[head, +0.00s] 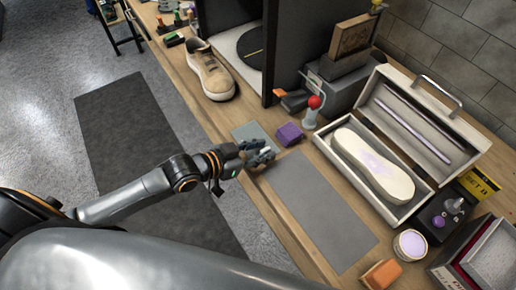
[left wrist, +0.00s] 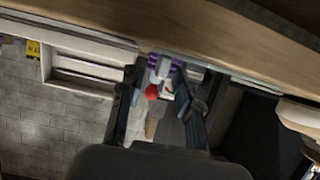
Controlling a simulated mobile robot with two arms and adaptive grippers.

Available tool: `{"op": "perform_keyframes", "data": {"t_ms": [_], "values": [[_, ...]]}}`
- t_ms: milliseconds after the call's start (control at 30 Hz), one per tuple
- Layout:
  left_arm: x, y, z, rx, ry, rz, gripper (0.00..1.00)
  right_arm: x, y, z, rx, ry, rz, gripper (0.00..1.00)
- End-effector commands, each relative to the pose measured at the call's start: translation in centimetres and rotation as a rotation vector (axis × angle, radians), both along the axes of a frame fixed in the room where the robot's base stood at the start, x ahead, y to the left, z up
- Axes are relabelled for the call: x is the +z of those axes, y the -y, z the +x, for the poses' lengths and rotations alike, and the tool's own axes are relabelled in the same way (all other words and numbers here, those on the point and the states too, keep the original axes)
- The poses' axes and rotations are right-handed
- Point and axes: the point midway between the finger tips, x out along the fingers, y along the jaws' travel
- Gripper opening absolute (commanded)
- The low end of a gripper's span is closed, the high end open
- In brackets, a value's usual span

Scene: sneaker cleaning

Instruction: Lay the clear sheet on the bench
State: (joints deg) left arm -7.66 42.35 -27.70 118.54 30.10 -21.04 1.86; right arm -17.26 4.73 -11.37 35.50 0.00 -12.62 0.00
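A thin grey-green, partly see-through sheet (head: 248,132) lies flat on the wooden bench (head: 262,187) near its front edge; it looks like the clear sheet. My left gripper (head: 266,155) is at the bench's front edge, just in front of the sheet and beside the grey mat (head: 318,208). In the left wrist view its two fingers (left wrist: 160,85) stand apart, with no held thing visible between them. The purple block (head: 289,134) lies beyond the fingertips and also shows in the left wrist view (left wrist: 178,66). My right gripper is not in view.
A red-topped tool (head: 312,110) stands behind the purple block. An open case (head: 420,140) with a pale sole (head: 372,165) is to the right. A beige sneaker (head: 210,70) stands to the left. The grey mat is bare; an orange block (head: 381,274) lies near its right end.

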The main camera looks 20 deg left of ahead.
Motion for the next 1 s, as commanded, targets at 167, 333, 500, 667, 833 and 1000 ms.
{"op": "perform_keyframes", "data": {"t_ms": [167,333,500,667,833,1000], "values": [[0.5,-0.7,-0.9,0.001,-0.002,0.003,0.33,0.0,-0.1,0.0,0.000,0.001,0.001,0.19],[1.6,-2.5,-3.2,0.000,-0.006,0.004,0.33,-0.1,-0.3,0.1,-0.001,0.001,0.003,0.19],[2.8,-4.3,-5.5,0.000,-0.005,0.004,0.33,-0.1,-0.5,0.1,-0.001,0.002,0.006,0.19],[3.8,-5.5,-7.2,-0.001,-0.006,0.003,0.33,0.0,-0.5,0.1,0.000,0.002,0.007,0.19],[4.4,-6.4,-8.2,0.001,-0.002,0.001,0.33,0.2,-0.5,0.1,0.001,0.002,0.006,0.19],[4.7,-6.8,-8.7,0.001,-0.001,0.000,0.33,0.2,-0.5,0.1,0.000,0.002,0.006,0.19]]}}
